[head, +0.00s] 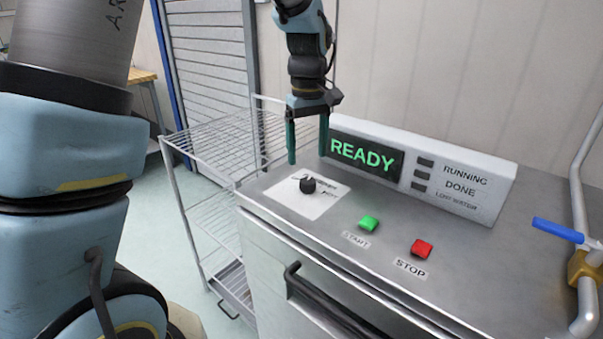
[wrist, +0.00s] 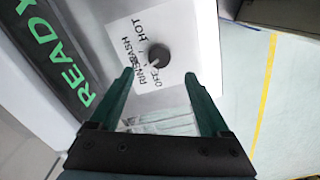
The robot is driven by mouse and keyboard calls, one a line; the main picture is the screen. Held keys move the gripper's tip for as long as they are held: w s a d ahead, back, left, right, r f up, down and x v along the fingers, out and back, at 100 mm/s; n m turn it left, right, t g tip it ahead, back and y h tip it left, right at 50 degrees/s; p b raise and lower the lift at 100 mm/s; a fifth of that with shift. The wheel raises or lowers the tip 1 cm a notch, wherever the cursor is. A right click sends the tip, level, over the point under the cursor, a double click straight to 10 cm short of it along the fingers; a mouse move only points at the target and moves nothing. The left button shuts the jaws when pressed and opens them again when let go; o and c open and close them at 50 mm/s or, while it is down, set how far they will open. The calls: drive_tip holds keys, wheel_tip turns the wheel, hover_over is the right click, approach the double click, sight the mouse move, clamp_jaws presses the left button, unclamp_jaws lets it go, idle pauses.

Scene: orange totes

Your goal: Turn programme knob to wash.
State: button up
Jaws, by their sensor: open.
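The programme knob (head: 307,185) is a small black round knob on a white label plate (head: 322,205) at the left of the machine's steel top. In the wrist view the knob (wrist: 159,57) sits just beyond my fingertips, roughly midway between them. The printed words around it look like RINSE, WASH, OFF and HOT, partly overlapping. I cannot tell for sure which word the knob points at. My gripper (head: 307,158) points down above the knob, fingers apart, with nothing between them. It also shows in the wrist view (wrist: 159,73).
A display box (head: 420,170) reading READY stands behind the knob, close to my gripper. A green START button (head: 369,223) and a red STOP button (head: 421,248) lie to the right. A wire rack (head: 225,140) stands at left. A blue-handled valve (head: 557,230) is at far right.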

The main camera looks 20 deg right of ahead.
sight(308, 181)
wheel_tip(308, 181, down, 7)
drive_tip(key=shift+s+p, duration=0.1)
drive_tip(key=shift+p, duration=0.5)
drive_tip(key=shift+c, duration=0.4)
clamp_jaws()
